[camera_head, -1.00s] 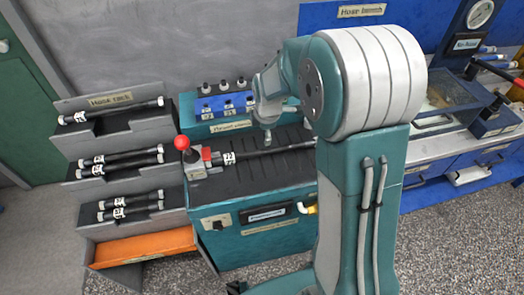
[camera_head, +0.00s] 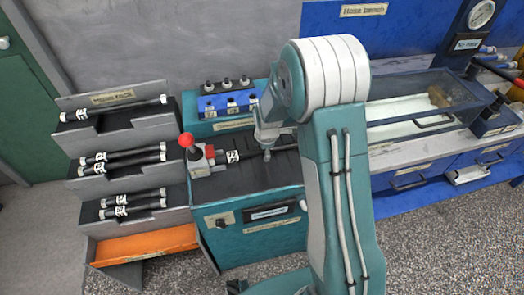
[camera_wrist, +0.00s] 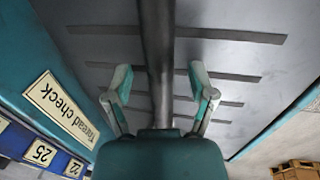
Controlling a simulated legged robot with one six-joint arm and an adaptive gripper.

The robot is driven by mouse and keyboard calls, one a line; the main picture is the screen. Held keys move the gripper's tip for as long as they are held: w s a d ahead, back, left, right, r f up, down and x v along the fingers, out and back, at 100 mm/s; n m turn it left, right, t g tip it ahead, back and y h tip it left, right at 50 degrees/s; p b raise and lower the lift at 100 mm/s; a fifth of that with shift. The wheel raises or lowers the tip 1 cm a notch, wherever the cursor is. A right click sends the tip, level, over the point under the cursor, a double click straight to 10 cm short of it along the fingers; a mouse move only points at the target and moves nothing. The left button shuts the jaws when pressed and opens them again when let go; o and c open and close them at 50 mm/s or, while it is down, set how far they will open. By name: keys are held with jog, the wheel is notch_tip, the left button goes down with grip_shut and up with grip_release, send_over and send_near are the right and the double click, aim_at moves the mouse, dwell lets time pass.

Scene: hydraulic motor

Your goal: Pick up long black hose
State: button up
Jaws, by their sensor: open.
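A long black hose (camera_head: 250,155) with a white tag lies across the dark top of the teal thread check bench (camera_head: 262,240). Its left end is at a red-and-grey clamp (camera_head: 206,155); my arm hides its right part. In the wrist view the hose (camera_wrist: 159,40) runs up the middle of the picture. My gripper (camera_wrist: 160,75) is open, with one finger on each side of the hose and a gap visible on both sides. In the head view my gripper (camera_head: 268,140) is over the hose; I cannot tell its exact height above the bench.
A grey hose rack (camera_head: 85,175) at left holds several black hoses, above an orange tray (camera_head: 145,243). A red-knobbed lever (camera_head: 187,142) stands by the clamp. A blue gauge block (camera_head: 228,104) is behind. A glass-lidded case (camera_head: 425,95) stands at right.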

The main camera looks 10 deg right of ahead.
jog(key=c, duration=0.7)
jog(key=shift+d, duration=0.2)
grip_shut()
jog(key=shift+r, duration=0.1)
